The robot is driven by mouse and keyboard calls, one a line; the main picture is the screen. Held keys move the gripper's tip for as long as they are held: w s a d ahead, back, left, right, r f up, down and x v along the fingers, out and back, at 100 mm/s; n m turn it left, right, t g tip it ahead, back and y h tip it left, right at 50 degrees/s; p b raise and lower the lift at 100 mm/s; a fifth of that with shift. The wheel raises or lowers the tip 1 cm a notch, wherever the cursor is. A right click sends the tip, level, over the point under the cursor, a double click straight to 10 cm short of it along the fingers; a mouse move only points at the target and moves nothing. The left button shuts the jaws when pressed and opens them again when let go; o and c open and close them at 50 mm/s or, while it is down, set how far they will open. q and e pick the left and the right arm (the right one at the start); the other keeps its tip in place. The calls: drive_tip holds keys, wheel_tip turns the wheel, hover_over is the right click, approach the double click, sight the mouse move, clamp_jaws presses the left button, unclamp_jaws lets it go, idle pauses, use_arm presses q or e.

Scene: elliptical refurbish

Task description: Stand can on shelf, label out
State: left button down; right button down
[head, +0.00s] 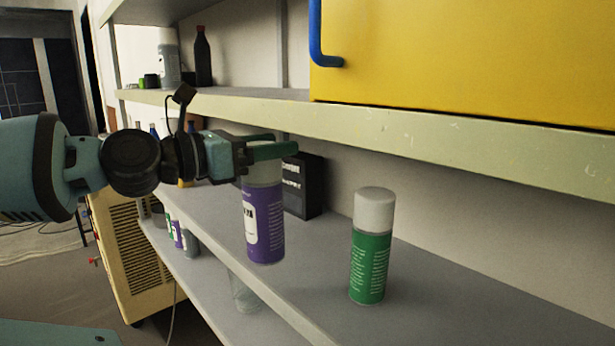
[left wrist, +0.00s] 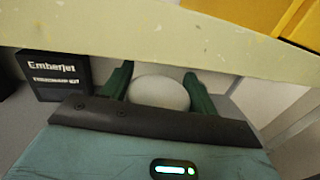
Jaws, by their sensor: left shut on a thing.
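A purple spray can (head: 266,222) with a white label and a pale cap hangs upright in my left gripper (head: 272,148). The gripper's green fingers are shut around its top. In the left wrist view the cap (left wrist: 160,92) shows between the two fingers (left wrist: 158,88). The can is over the front part of the middle shelf (head: 310,285); I cannot tell whether its base touches the shelf. Part of its white label faces left toward the shelf's open side. My right gripper is not in view.
A green can with a white cap (head: 371,250) stands on the shelf to the right. A black box (head: 303,186), also in the left wrist view (left wrist: 58,76), stands behind. The upper shelf edge (head: 450,140) runs close above, with a yellow case (head: 480,60) on it.

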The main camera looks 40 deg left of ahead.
use_arm(q)
drive_tip(key=w, duration=0.7)
wheel_tip(320, 180, down, 7)
drive_tip(key=w, duration=0.1)
drive_tip(key=shift+d, duration=0.35)
idle(0.4)
drive_tip(key=shift+c, duration=2.1)
unclamp_jaws()
drive_tip(key=shift+f, duration=0.15)
